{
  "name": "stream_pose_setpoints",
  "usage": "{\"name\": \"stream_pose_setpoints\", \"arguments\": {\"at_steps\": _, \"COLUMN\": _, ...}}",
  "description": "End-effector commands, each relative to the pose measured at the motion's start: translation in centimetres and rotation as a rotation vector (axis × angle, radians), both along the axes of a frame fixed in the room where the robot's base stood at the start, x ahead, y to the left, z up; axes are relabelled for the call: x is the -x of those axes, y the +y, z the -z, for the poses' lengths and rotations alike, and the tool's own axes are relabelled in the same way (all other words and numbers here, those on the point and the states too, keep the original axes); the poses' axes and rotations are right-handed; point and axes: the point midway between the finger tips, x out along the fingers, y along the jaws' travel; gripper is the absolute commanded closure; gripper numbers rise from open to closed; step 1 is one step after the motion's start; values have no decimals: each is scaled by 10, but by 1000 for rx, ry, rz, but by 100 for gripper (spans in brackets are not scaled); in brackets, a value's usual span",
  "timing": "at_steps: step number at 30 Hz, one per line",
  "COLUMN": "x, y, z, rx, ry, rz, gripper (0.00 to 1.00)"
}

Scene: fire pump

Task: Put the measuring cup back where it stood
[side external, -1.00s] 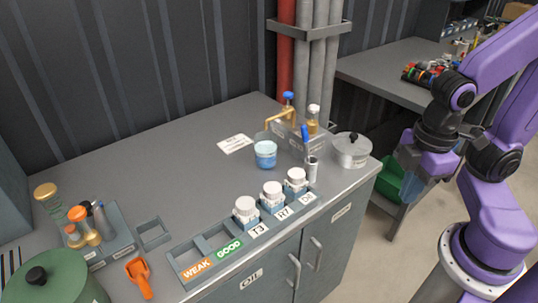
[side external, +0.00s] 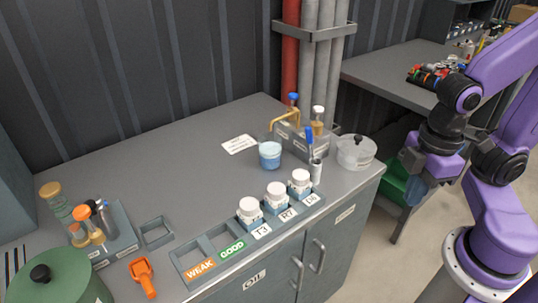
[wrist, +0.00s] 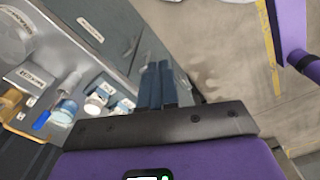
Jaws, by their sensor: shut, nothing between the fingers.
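A clear cup with pale blue liquid (side external: 269,155), the likeliest measuring cup, stands upright on the grey counter (side external: 190,165), in front of a grey rack (side external: 292,139) with a yellow-orange arm. A small empty square frame (side external: 157,233) lies at the left of the counter; the pictures do not show whether the cup belongs there. My gripper (side external: 409,203) is off the counter's right end, well away from the cup. Its fingers (wrist: 158,84) are together and empty in the wrist view.
White-capped bottles (side external: 276,192) stand in a labelled front tray, with empty slots by WEAK and GOOD. A lidded clear pot (side external: 356,152) is at the right end. An orange scoop (side external: 142,275) and green pot (side external: 60,282) are front left. The counter's middle left is clear.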

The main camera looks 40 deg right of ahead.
Motion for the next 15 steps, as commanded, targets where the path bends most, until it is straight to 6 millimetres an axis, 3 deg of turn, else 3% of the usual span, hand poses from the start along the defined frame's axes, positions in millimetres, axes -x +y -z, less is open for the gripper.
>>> {"name": "stream_pose_setpoints", "arguments": {"at_steps": 7, "x": 0, "y": 0, "z": 0, "rx": 0, "ry": 0, "rz": 0, "gripper": 100}}
{"name": "stream_pose_setpoints", "arguments": {"at_steps": 9, "x": 0, "y": 0, "z": 0, "rx": 0, "ry": 0, "rz": 0, "gripper": 83}}
{"name": "stream_pose_setpoints", "arguments": {"at_steps": 15, "x": -17, "y": 11, "z": -7, "rx": 1, "ry": -1, "rz": -17, "gripper": 83}}
